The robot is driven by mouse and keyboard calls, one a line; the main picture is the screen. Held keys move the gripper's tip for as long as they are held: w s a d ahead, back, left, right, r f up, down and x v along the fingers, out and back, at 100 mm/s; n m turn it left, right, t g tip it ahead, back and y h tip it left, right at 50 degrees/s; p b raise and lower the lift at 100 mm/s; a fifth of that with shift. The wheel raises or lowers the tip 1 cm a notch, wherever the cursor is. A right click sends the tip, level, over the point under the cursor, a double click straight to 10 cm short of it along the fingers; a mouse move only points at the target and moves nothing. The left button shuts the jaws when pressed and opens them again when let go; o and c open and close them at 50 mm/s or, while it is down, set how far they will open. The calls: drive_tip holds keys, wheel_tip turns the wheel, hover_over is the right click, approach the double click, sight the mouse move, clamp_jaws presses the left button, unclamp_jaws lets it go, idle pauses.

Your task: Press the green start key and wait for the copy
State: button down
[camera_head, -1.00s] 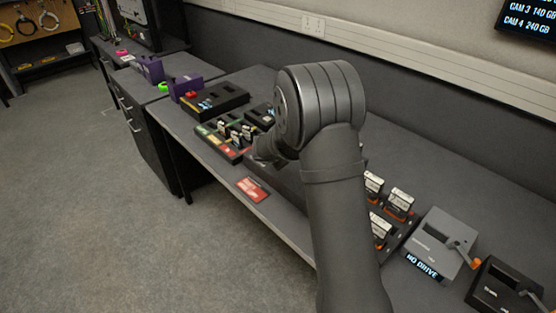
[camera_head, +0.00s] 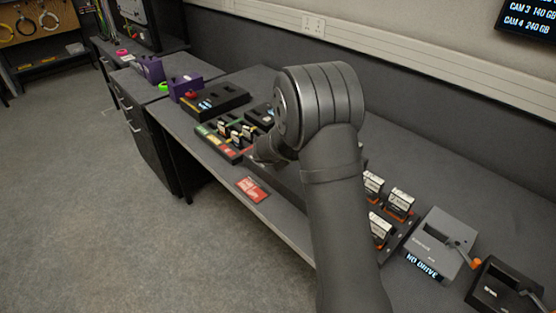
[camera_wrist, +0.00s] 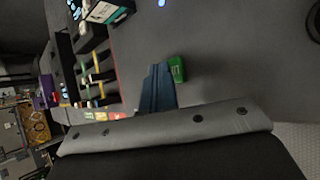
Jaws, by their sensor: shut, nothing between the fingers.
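The green key (camera_wrist: 177,69) stands out from a dark grey surface in the wrist view, with small pale marking on it. My gripper (camera_wrist: 160,68) shows there as closed blue-grey fingers, with nothing visible held. Its tips are right beside the green key, at its left side; I cannot tell whether they touch or press it. A small blue light (camera_wrist: 161,3) glows on the same grey surface near the top edge. In the head view my arm hides the gripper and the green key.
A black tray (camera_head: 238,159) with several cards and coloured labels sits on the bench left of my arm. A red card (camera_head: 252,189) lies by the front edge. Right of my arm are upright drives (camera_head: 399,202) and a grey dock (camera_head: 440,243) reading "NO DRIVE".

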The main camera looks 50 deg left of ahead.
drive_tip(key=shift+r, duration=0.8)
drive_tip(key=shift+r, duration=2.5)
wheel_tip(320, 180, up, 4)
drive_tip(key=shift+f, duration=0.1)
